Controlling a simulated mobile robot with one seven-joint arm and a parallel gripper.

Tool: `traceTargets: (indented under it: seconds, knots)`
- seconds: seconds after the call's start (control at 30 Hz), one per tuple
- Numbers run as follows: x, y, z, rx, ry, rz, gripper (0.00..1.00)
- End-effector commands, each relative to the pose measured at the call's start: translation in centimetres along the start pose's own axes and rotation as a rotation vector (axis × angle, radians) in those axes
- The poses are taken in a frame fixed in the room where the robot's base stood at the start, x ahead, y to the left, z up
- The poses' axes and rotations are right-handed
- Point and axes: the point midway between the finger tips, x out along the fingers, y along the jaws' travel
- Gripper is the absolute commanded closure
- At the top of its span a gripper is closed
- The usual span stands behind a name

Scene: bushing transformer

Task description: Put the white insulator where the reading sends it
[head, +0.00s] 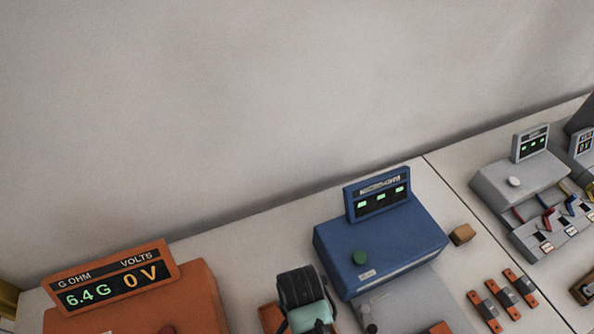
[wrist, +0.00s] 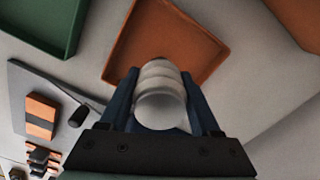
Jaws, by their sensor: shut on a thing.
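The white insulator (wrist: 162,100), ribbed and pale, is between the blue fingers of my gripper (wrist: 161,78) in the wrist view. The fingers are shut on its two sides. An orange tray (wrist: 195,40) lies beyond the insulator in that view, and a green tray (wrist: 40,22) is at the top left. The insulator overlaps the near part of the orange tray in the picture; its height above it is unclear. In the head view, the orange meter (head: 200,300) has a display (head: 112,280) reading 6.4 G under G OHM and 0 V under VOLTS.
A blue instrument (head: 380,245) with a lit panel stands right of my arm in the head view. Several orange-and-grey pieces (head: 497,298) lie farther right. A grey instrument (head: 515,185) stands at the far right. A plain wall (head: 250,110) rises behind the bench.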

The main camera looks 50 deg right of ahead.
Motion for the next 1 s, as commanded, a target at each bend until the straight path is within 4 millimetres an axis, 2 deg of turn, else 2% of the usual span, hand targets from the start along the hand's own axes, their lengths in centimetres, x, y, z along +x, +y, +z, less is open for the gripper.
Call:
traceTargets:
  seconds: [0.3,0.77,0.8,0.93,1.0]
  knots:
    - [3.8,-0.1,0.0,-0.001,-0.001,0.0,1.0]
    - [4.7,-0.1,0.0,-0.003,0.001,-0.002,1.0]
    - [4.6,-0.1,0.0,-0.003,0.0,-0.001,0.29]
    - [4.6,-0.1,0.0,-0.003,0.0,-0.001,0.06]
    - [4.6,-0.1,0.0,-0.003,0.0,-0.001,0.06]
